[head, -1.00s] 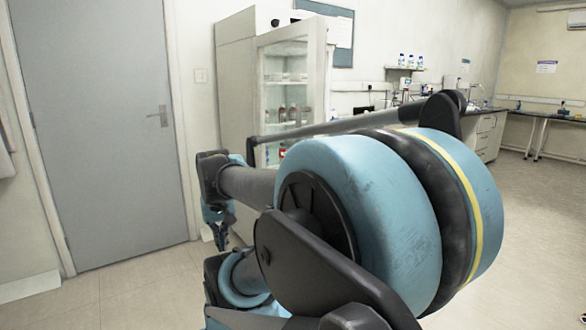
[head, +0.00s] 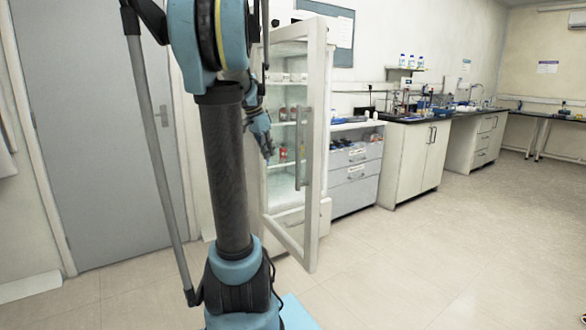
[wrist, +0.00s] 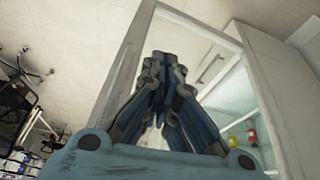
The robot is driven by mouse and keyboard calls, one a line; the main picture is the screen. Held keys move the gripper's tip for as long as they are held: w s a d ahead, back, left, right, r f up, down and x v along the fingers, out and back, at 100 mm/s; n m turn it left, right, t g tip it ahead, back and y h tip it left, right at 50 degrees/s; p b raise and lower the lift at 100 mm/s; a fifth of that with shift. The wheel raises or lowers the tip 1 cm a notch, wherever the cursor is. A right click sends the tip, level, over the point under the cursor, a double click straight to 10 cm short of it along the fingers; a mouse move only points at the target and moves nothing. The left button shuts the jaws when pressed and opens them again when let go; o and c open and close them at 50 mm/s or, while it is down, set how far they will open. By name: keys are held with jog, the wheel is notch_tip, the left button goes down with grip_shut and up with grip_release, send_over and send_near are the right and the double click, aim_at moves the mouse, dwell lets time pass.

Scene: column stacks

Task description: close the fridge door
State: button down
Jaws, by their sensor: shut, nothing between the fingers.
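The fridge (head: 283,188) stands left of centre in the head view, its shelves holding bottles. Its white-framed glass door (head: 318,110) stands ajar, with its free edge and a vertical handle (head: 306,140) toward the right. My gripper (head: 267,152) is in front of the fridge, partly behind my own arm; whether it touches the door cannot be told. In the wrist view my gripper (wrist: 160,122) has its blue-and-grey fingers shut and empty. The pale door frame (wrist: 262,85) spreads around and behind them there, with the lit interior at the right.
A grey door (head: 75,120) is at the left. Right of the fridge are a drawer unit (head: 355,175) and lab benches (head: 418,155) along the wall. Open tiled floor (head: 450,250) fills the front right.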

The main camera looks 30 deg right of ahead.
jog(key=w+d+f+m, duration=0.2)
jog(key=d+f, duration=0.6)
jog(key=d, duration=0.5)
jog(key=shift+f, duration=0.2)
dwell(0.3)
